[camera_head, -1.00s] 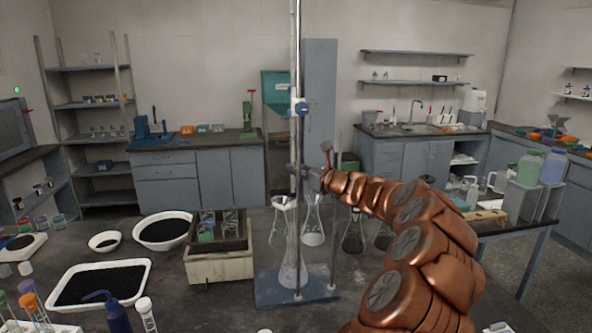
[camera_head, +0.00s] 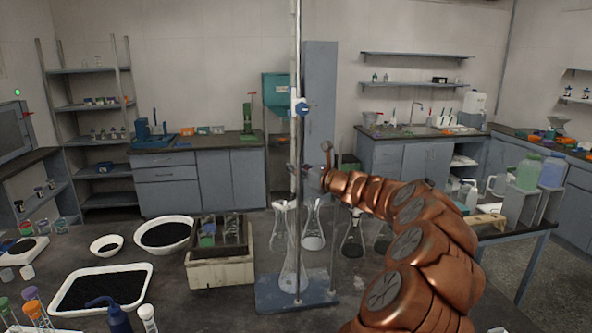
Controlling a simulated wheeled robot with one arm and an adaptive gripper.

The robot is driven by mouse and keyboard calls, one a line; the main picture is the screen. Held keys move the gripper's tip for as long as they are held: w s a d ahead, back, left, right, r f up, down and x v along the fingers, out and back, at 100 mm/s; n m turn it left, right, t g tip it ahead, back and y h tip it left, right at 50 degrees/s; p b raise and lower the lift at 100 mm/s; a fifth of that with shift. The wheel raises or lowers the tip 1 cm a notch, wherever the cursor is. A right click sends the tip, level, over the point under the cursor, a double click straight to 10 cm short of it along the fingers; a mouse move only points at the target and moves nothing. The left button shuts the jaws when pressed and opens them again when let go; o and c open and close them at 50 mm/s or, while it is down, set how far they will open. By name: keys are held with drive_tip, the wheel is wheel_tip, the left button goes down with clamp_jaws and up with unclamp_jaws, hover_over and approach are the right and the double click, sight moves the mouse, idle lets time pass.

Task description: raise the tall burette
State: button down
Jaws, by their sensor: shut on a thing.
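The tall burette (camera_head: 296,60) is a thin, pale upright tube that runs out of the top of the camera_head view. A blue-and-white fitting (camera_head: 299,107) sits on it. My gripper (camera_head: 308,178) is at the burette's lower part, at the end of my copper arm, and is shut on it. The fingertips are small and hard to make out. A clear conical flask (camera_head: 291,262) stands below on the blue-grey stand base (camera_head: 268,294). A thin stand rod (camera_head: 334,240) rises beside it. Whether the burette's lower tip enters the flask neck is unclear.
More conical flasks (camera_head: 353,236) stand close behind the stand. A blue wash bottle (camera_head: 118,320) is at the front left.

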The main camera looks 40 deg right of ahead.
drive_tip(key=shift+d+r+p, duration=0.1)
drive_tip(key=shift+r+p, duration=2.1)
drive_tip(key=shift+r, duration=0.4)
drive_tip(key=c, duration=1)
unclamp_jaws()
drive_tip(key=shift+c, duration=0.2)
drive_tip(key=shift+s+f, duration=0.1)
drive_tip(key=s+d+r, duration=0.2)
drive_tip(key=s+r, duration=0.5)
drive_tip(key=s, duration=0.3)
drive_tip(key=shift+s, duration=0.35)
drive_tip(key=shift+a, duration=0.15)
